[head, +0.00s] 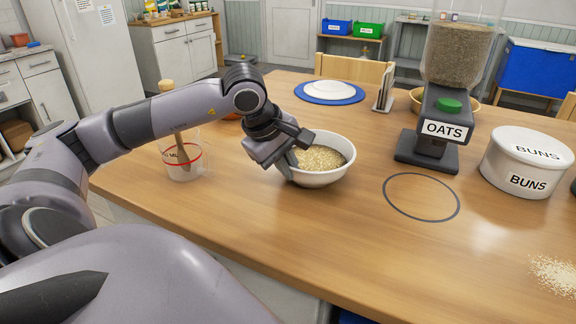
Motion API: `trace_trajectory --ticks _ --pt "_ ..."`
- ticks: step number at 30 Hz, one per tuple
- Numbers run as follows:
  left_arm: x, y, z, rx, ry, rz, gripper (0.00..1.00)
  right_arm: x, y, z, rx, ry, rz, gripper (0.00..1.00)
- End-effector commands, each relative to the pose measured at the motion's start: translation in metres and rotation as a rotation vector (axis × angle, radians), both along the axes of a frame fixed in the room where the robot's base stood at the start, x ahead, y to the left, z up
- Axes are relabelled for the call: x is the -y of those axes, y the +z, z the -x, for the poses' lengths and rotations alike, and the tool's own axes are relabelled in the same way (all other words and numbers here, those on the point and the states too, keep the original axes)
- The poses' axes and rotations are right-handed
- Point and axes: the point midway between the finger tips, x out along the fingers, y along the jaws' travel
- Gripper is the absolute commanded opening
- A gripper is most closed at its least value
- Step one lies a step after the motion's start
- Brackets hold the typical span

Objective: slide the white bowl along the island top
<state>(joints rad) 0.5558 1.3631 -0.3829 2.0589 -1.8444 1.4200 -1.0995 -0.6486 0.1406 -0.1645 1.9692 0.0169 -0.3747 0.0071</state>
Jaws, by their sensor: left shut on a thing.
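The white bowl (322,178) stands upright on the wooden island top (300,230) and holds pale oat-like grain. My left gripper (287,160) is at the bowl's left side and shut on its rim. Part of the bowl's left wall is hidden behind the gripper. A dark ring outline (421,218) is marked on the top to the right of the bowl, apart from it. My right gripper does not show.
An oats dispenser (442,130) stands behind the ring. A white BUNS tin (527,163) is at the right, with spilled grain (556,274) nearer. A measuring jug (183,162) stands behind my left arm. Blue and white plates (330,91) lie at the back. Wood between bowl and ring is clear.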

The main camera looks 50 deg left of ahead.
Motion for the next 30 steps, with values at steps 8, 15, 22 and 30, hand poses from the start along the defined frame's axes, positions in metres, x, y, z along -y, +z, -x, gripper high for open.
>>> trace_trajectory --ticks 8,15,22,30 --pt "-0.001 0.001 0.0 0.003 0.003 -0.002 0.28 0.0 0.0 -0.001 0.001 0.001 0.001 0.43" --pt "0.0 0.001 0.0 0.001 0.001 0.0 0.38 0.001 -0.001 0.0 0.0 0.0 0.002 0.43" --pt "-0.002 0.013 0.005 0.004 0.003 -0.003 0.38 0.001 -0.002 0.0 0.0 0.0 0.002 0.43" --pt "-0.003 0.053 0.024 0.004 0.004 -0.002 0.38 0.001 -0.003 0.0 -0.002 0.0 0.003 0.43"
